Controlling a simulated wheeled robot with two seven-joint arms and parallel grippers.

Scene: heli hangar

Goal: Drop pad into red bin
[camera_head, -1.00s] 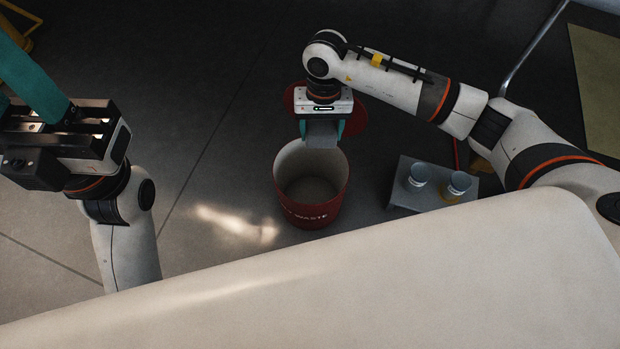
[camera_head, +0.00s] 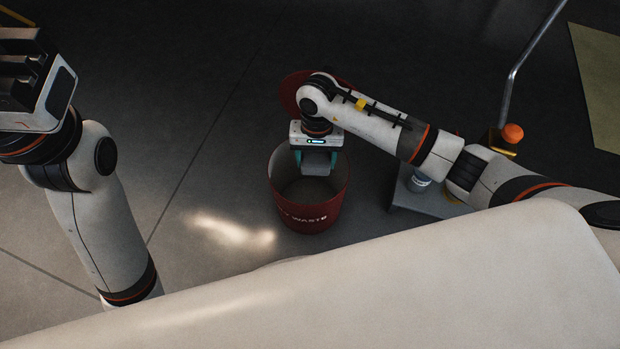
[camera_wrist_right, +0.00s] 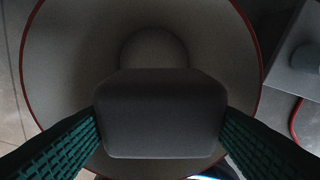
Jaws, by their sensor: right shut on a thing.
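The red bin (camera_head: 311,222) stands open on the floor, with white lettering on its front and a pale inside. Its rim fills much of the right wrist view (camera_wrist_right: 254,104). My right gripper (camera_head: 316,158) is over the bin's mouth, pointing down. It is shut on a grey pad (camera_wrist_right: 162,120), held between its two green fingers. The pad also shows in the head view (camera_head: 316,163), at the bin's opening.
A red round lid (camera_head: 290,91) is behind the bin, partly hidden by my arm. A grey box (camera_head: 430,202) with a cup (camera_head: 419,181) stands to the right. A pale surface (camera_head: 400,285) fills the front. Floor left of the bin is clear.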

